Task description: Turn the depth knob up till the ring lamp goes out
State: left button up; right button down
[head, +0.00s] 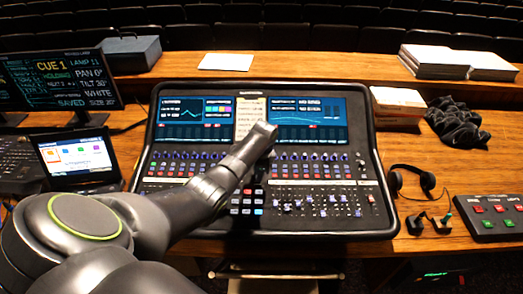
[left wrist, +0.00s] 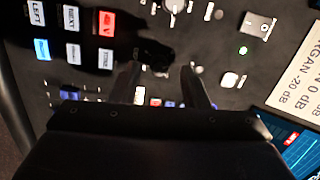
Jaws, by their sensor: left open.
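The mixing desk (head: 378,222) stands on the wooden table in the head view. My left arm reaches over its middle, and the left gripper (head: 261,172) points down at the panel. In the left wrist view the left gripper (left wrist: 160,78) has its two fingers apart, with nothing clearly held between them. A dark round knob (left wrist: 157,52) shows just beyond the fingertips, partly in shadow; I cannot read a label on it or see a lit ring. My right gripper is not in view.
Lit keys (left wrist: 72,20) and small knobs crowd the panel around the fingers. A paper label strip (left wrist: 298,85) lies at the right. Monitors (head: 62,82) stand left of the desk; headphones (head: 412,180) and a button box (head: 490,215) lie right.

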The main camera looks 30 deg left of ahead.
aim_at(263, 184)
pick_arm(q)
notch_tip(263, 184, up, 16)
jog(key=s+d+b, duration=0.1)
jog(key=d, duration=0.1)
jog(key=shift+d+b, duration=0.25)
jog(key=shift+b, duration=0.05)
jog(key=shift+s+f, duration=0.1)
jog(key=shift+f, duration=0.1)
